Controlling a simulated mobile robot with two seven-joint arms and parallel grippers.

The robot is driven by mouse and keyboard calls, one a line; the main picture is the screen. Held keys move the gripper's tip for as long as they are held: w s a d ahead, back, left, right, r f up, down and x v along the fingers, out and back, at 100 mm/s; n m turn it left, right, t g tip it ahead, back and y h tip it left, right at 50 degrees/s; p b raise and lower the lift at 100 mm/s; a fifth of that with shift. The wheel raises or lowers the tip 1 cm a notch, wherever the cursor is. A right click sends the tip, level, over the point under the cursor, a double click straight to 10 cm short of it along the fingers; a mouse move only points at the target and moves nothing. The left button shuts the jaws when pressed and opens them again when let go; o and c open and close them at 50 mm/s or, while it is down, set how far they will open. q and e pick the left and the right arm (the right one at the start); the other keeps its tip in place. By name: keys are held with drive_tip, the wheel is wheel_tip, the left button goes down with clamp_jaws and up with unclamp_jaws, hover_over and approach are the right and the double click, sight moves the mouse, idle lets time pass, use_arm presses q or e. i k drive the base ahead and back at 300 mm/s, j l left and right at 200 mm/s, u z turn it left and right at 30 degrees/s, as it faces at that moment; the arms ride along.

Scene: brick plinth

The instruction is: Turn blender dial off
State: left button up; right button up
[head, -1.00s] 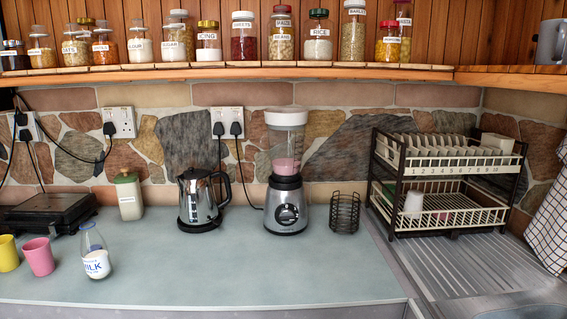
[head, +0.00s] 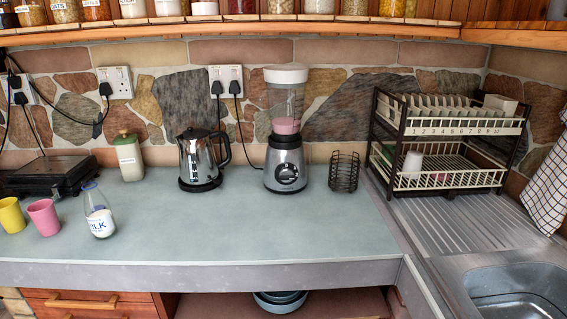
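The blender (head: 286,130) stands upright on the counter against the stone wall. It has a silver base, a clear jar with pink contents low in it, and a white lid. Its round dark dial (head: 287,174) is on the front of the base and faces me. The dial's exact setting is too small to read. Neither of my grippers is in the head view.
A steel kettle (head: 199,160) stands left of the blender and a black wire basket (head: 344,172) stands close on its right. A milk bottle (head: 99,212), pink cup (head: 44,217) and yellow cup (head: 11,215) are at left. A dish rack (head: 450,150) and sink (head: 515,290) are at right. The counter (head: 240,225) before the blender is clear.

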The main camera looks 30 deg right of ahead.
sight(286, 175)
drive_tip(key=i+j+z, duration=0.15)
drive_tip(key=i+z, duration=0.25)
drive_tip(key=i+j+z, duration=0.2)
drive_tip(key=z, duration=0.2)
